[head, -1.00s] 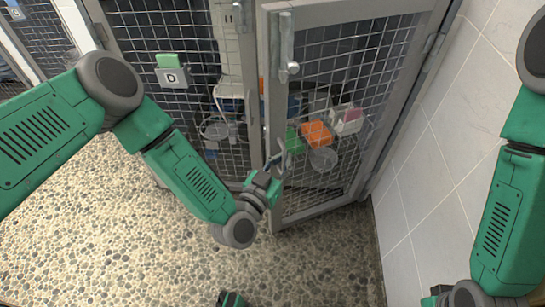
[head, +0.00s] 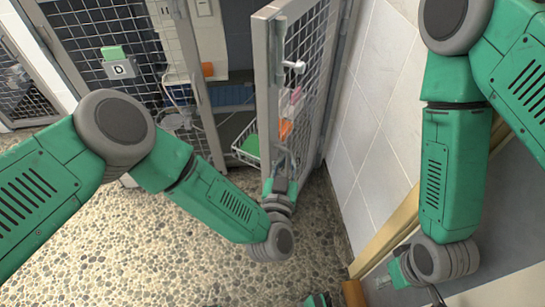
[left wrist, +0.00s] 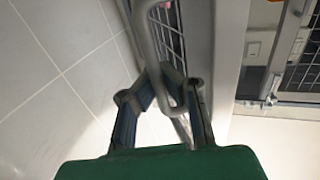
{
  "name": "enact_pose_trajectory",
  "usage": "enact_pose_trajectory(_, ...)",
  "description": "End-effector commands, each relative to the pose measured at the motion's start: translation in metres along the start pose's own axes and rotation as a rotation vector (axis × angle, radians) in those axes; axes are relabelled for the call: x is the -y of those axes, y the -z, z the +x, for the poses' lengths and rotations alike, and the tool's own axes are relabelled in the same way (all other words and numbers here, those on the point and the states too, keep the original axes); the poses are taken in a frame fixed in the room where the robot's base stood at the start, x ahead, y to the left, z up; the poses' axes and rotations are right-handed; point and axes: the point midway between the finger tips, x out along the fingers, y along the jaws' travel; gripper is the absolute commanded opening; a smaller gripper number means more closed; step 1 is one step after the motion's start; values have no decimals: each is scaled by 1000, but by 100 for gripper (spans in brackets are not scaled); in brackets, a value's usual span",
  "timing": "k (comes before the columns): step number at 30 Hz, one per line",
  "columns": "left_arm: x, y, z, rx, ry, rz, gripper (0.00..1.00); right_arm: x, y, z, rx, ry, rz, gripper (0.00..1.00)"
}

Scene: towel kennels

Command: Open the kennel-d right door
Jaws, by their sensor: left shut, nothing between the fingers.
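The right door (head: 262,100) of kennel D is a grey framed mesh door, and it stands open, swung outward towards the right wall. My left gripper (head: 281,165) is at the lower part of that free edge. In the left wrist view, a grey bar handle (left wrist: 160,45) on the door reaches down between the fingers of the left gripper (left wrist: 178,75), which is shut without clamping it. My right gripper (head: 388,282) is low at the right, away from the door; its fingers are too unclear to judge.
The left door with the D sign (head: 122,69) is closed. Through the opening show a wire basket (head: 240,150) with green contents and a blue bin (head: 232,95). A white tiled wall (head: 375,110) stands close on the right. The pebbled floor (head: 130,240) is clear in front.

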Motion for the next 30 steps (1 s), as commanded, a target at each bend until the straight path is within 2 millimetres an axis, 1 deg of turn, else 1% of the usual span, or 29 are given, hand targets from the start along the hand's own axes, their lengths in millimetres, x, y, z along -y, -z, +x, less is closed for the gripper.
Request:
enact_pose_trajectory(1,-10,-6,-8,14,-9,2,0,0,0,0,0,0,0,40)
enact_pose_trajectory(4,-22,-6,-9,16,-11,2,0,0,0,0,0,0,0,40)
enact_pose_trajectory(9,-37,-6,-10,16,-13,3,0,0,0,0,0,0,0,40)
enact_pose_trajectory(12,-43,-6,-10,15,-14,3,0,0,0,0,0,0,0,40)
enact_pose_trajectory(18,-49,-6,-11,16,-15,2,0,0,0,0,0,0,0,40)
enact_pose_trajectory(29,-50,-6,-11,17,-16,1,0,0,0,0,0,0,0,40)
enact_pose_trajectory(30,-50,-6,-11,17,-16,1,5,0,0,0,0,0,0,40)
